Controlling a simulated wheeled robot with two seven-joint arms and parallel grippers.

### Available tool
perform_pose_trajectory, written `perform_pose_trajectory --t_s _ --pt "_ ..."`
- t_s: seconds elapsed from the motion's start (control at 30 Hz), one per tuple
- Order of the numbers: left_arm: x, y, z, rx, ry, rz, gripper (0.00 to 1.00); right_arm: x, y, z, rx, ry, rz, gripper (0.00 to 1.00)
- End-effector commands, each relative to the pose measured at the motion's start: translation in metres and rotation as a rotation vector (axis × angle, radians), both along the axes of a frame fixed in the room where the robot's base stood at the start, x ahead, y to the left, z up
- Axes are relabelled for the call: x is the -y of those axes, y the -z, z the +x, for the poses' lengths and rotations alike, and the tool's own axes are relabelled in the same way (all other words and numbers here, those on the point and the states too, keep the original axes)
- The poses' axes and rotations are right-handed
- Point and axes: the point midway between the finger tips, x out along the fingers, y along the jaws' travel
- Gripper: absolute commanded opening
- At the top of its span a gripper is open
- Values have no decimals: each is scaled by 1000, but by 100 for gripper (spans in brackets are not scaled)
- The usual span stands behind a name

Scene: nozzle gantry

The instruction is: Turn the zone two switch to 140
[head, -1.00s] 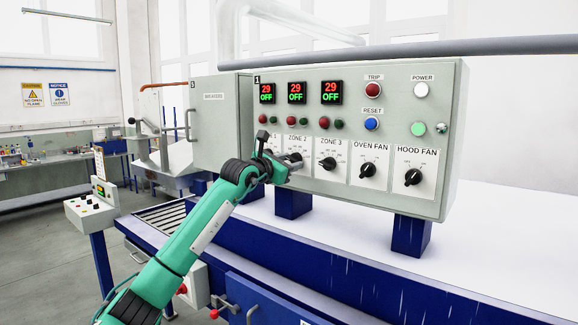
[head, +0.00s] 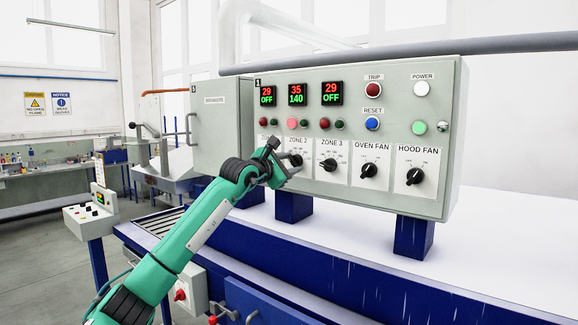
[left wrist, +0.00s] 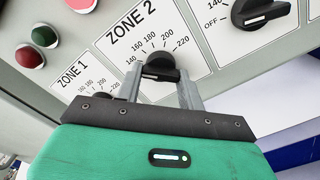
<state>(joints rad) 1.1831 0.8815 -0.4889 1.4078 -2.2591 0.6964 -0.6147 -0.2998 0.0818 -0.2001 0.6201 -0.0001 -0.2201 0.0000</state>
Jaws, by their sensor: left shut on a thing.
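The zone two switch is a black rotary knob (head: 296,160) on the grey control panel, under the ZONE 2 label. It shows larger in the left wrist view (left wrist: 160,66), with a dial marked from 140 to 220. Its white mark lies on the left side, toward 140. My left gripper (head: 286,172) is at this knob, its fingers on either side of it and shut on it; the fingers also show in the left wrist view (left wrist: 160,86). The zone two display (head: 296,94) reads 35 over 140. My right gripper is out of view.
The zone three knob (head: 330,164) is close on the right; the oven fan knob (head: 369,171) and hood fan knob (head: 415,176) are farther right. The zone one knob (left wrist: 103,97) is close on the left. The zone one display (head: 267,95) reads OFF.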

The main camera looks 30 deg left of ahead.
Motion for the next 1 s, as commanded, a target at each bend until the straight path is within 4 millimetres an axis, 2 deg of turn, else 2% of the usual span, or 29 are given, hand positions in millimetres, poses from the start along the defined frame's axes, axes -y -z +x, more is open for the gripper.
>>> perform_pose_trajectory --t_s 0.23,0.27,0.37,0.73,0.87,1.0 --pt "0 0 0 -1 0 -1 16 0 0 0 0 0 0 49" --pt "0 0 0 -1 0 -1 43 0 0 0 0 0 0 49" --pt "0 0 0 -1 0 -1 61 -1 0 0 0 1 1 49" --pt "-1 2 -5 -1 -1 0 61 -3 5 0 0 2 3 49" --pt "-3 4 -22 2 -1 0 61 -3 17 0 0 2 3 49" --pt "-5 7 -53 2 -1 2 61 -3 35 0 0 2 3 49"
